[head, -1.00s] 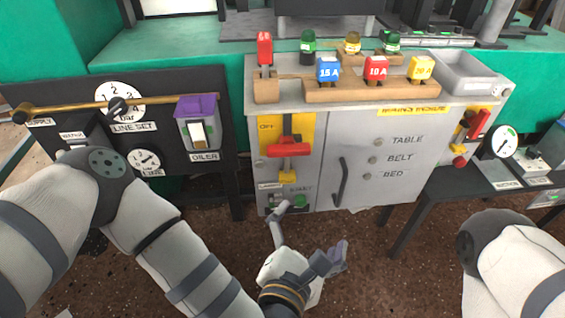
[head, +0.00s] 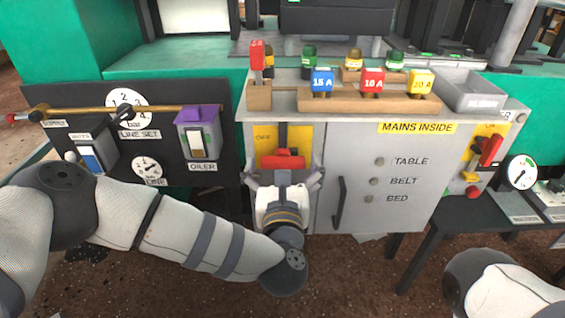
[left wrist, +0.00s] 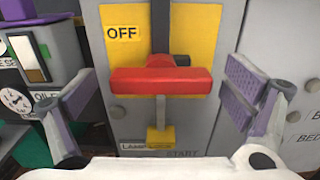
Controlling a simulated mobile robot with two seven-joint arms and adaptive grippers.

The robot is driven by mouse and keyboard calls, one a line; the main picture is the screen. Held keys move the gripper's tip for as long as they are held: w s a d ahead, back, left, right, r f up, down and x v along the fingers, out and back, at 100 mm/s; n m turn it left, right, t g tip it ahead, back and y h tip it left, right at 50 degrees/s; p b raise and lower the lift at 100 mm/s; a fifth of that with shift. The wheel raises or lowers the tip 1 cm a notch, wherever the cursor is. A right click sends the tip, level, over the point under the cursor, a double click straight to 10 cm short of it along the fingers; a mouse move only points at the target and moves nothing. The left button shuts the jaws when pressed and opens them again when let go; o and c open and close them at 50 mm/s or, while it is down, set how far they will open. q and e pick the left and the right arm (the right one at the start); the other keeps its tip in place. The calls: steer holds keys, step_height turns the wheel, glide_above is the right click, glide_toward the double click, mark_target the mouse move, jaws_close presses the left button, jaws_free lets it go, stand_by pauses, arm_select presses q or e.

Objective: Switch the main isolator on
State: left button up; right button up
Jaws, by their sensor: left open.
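The main isolator's red handle (head: 283,160) sits on a yellow plate (head: 262,138) on the grey cabinet's left door. In the left wrist view the red handle (left wrist: 161,81) is a horizontal bar, with an OFF label (left wrist: 122,33) at the plate's upper left. A yellow tag (left wrist: 160,137) hangs below it on a grey stem. My left gripper (head: 284,178) is in front of the handle. In the left wrist view its fingers (left wrist: 158,105) are spread wide, one on each side of the handle, apart from it. My right gripper is not in view.
A black door handle (head: 339,203) stands just right of the gripper. A gauge panel with an oiler (head: 196,135) is at left. Coloured fuse plugs stand in a wooden block (head: 370,102) on the cabinet. Another red-handled switch (head: 489,150) is at right.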

arm_select(q)
steer(key=shift+w, duration=0.65)
steer(key=c, duration=1.7)
steer(key=m+p, duration=0.1)
steer(key=m, duration=0.1)
steer(key=shift+r+m, duration=0.1)
steer(key=shift+m, duration=0.2)
steer(key=shift+d+m+p, duration=0.1)
steer(key=shift+m+p, duration=0.55)
steer(key=shift+m, duration=1.45)
